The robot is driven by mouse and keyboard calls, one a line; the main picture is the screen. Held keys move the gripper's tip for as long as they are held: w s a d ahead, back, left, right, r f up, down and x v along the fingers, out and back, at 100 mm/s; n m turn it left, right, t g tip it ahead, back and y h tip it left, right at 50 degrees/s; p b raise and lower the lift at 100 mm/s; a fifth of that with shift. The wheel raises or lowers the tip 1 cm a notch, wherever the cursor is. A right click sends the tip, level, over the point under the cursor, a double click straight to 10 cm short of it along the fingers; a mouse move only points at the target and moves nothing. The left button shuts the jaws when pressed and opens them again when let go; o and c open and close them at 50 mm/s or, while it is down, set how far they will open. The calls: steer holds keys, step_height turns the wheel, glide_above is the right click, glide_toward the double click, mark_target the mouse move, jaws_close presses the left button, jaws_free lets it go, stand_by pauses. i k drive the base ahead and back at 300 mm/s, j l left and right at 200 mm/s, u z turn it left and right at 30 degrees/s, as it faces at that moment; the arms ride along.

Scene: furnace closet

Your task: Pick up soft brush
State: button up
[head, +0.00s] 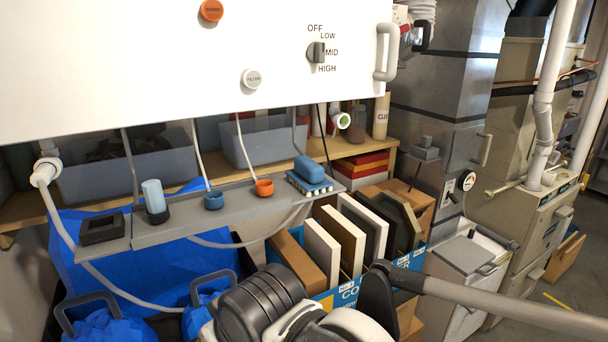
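The soft brush (308,169) appears to be the blue item at the right end of a narrow grey shelf. It has a rounded blue grip on top and a wider blue base with a pale, toothed lower edge. Nothing touches it from above. Parts of my arm show at the bottom middle of the head view, below and in front of the shelf.
On the grey shelf (232,219) stand an orange cup (264,188), a blue cup (213,200), a light-blue cylinder in a black holder (154,197) and a black tray (102,228). A white panel (190,60) overhangs it. Upright boards (345,240) stand below right.

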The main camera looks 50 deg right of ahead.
mark_target(307, 176)
steer(key=l+z, duration=0.1)
steer(key=z, duration=0.9)
